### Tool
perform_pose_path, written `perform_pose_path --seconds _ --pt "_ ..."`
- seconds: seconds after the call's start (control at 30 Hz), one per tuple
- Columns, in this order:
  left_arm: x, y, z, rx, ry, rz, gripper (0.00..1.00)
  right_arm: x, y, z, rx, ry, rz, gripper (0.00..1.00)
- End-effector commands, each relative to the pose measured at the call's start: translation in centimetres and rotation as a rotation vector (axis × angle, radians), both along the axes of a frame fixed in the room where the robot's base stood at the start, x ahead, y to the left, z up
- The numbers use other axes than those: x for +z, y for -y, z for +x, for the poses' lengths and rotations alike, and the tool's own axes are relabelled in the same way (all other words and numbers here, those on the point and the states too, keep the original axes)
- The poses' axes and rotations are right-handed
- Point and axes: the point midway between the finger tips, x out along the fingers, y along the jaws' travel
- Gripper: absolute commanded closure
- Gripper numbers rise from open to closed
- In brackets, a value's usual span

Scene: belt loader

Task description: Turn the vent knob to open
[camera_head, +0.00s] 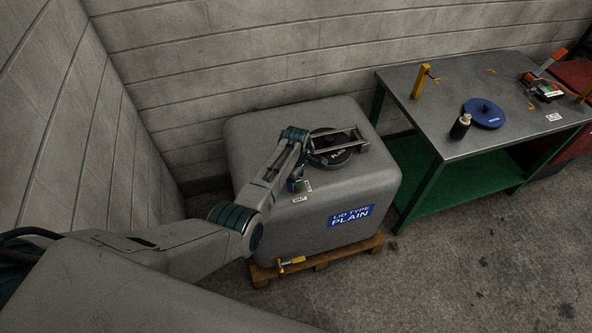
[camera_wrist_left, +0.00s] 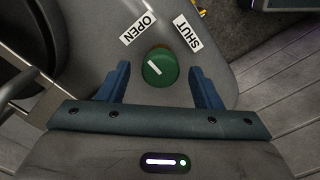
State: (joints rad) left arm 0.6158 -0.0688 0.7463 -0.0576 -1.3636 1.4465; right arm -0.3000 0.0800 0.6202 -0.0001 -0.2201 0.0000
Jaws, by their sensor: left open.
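The green vent knob (camera_wrist_left: 160,67) sits on top of the grey tank (camera_head: 275,240), near its front edge. A white line on the knob slants up and to the left in the left wrist view, on the side of the OPEN label (camera_wrist_left: 138,28). The SHUT label (camera_wrist_left: 187,32) lies up and to the right of the knob. My left gripper (camera_wrist_left: 158,78) is open, with one finger on each side of the knob and a visible gap to both. In the head view my left gripper (camera_head: 297,178) is over the tank top. My right gripper is not in view.
A dark round lid (camera_head: 338,158) with a metal bar lies on the tank behind the knob. The tank stands on a wooden pallet (camera_head: 330,257) with a yellow clamp (camera_head: 291,261). At right is a metal table (camera_head: 465,95) with a blue disc (camera_head: 485,111) and a dark bottle (camera_head: 460,126).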

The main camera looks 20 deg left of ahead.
Motion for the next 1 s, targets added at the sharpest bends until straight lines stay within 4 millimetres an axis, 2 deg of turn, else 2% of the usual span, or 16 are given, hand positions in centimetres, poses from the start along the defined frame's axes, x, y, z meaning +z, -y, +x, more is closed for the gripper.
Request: perform_pose_path --seconds 0.4,0.6,0.77,1.0 --pt "6.7 0.0 0.1 0.000 0.006 0.000 0.41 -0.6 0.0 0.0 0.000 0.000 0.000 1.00" --pt "9.4 0.0 0.1 0.001 0.004 0.000 0.41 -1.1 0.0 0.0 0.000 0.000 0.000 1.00" --pt "10.2 0.0 0.0 0.001 0.002 0.000 0.41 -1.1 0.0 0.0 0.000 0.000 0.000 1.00" --pt "10.3 0.0 0.0 0.001 0.002 0.000 0.41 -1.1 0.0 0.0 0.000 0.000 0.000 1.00"
